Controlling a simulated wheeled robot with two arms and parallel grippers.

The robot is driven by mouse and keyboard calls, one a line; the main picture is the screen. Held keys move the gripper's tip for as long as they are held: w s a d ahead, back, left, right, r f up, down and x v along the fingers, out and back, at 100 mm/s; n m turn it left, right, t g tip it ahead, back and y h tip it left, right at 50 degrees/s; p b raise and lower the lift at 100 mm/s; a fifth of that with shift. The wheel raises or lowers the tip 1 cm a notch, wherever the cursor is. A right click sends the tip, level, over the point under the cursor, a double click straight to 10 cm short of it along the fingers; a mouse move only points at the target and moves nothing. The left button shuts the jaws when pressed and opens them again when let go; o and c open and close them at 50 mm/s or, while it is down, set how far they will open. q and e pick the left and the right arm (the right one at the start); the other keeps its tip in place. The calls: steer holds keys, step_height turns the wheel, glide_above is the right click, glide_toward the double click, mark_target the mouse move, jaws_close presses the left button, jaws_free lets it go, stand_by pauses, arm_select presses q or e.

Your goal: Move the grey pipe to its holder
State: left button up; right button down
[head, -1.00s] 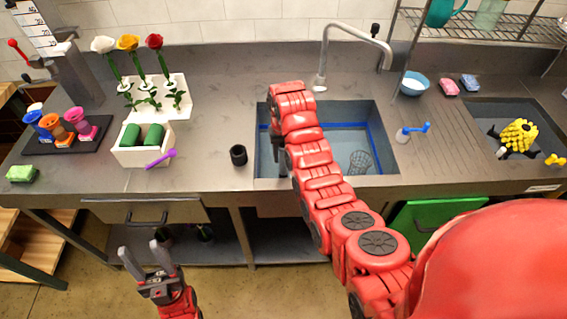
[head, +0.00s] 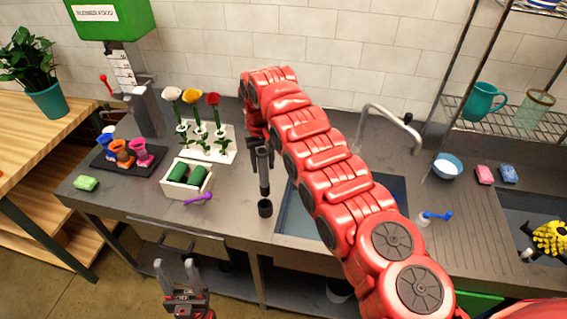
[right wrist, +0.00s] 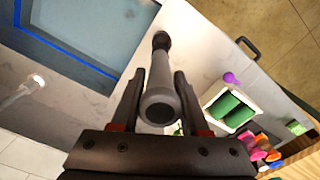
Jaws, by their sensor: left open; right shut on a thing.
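The grey pipe (head: 263,172) hangs roughly upright from my right gripper (head: 259,142), which is shut on its upper part. In the right wrist view the pipe (right wrist: 160,92) lies between the fingers (right wrist: 158,76), seen nearly end-on. The holder, a small black cup (head: 265,209), stands on the counter near the sink's left edge. The pipe's lower end is just above or at the cup's rim; I cannot tell whether it touches. A dark round shape shows at the pipe's far end in the right wrist view. My left gripper (head: 178,265) is open and empty, low in front of the counter.
A white box with green cylinders (head: 188,180) and a purple spoon-like item (head: 198,199) sit left of the cup. Flowers stand in a white rack (head: 222,150) behind. The sink (head: 300,215) opens to the right. Bare counter (head: 232,214) surrounds the cup.

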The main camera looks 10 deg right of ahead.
mark_target(263, 177)
steer(key=shift+a+r, duration=0.1)
steer(key=shift+a+f, duration=0.1)
steer(key=shift+f, duration=0.6)
steer(key=shift+s+f+p, duration=0.1)
steer(key=shift+f+p, duration=0.2)
steer(key=shift+f, duration=0.45)
steer(key=shift+f+b, duration=1)
steer(key=shift+f, duration=0.35)
steer(key=shift+r, duration=0.1)
steer(key=shift+f, duration=0.2)
